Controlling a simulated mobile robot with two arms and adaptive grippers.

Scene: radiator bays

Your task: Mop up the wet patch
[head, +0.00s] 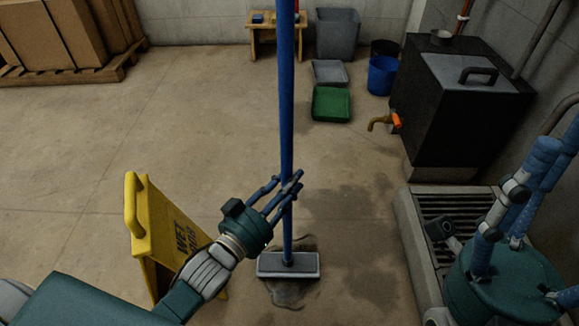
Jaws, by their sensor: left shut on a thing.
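The mop has a long blue pole (287,110) and a flat grey head (288,265). It stands nearly upright with its head on the floor. The wet patch (288,294) is a dark, irregular puddle on the concrete; it shows behind and in front of the mop head, which hides its middle. My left gripper (290,190) is shut around the lower pole, a little above the head. My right gripper (552,165) is at the right edge, its blue fingers spread apart and empty, partly cut off by the frame.
A yellow wet-floor sign (160,225) stands close by my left wrist. A floor grate (450,207) with a raised kerb and a black tank (460,105) with a brass tap are at the right. A green tray (331,104) and blue bucket (382,76) stand behind. Darker floor stains (350,205) lie right of the pole.

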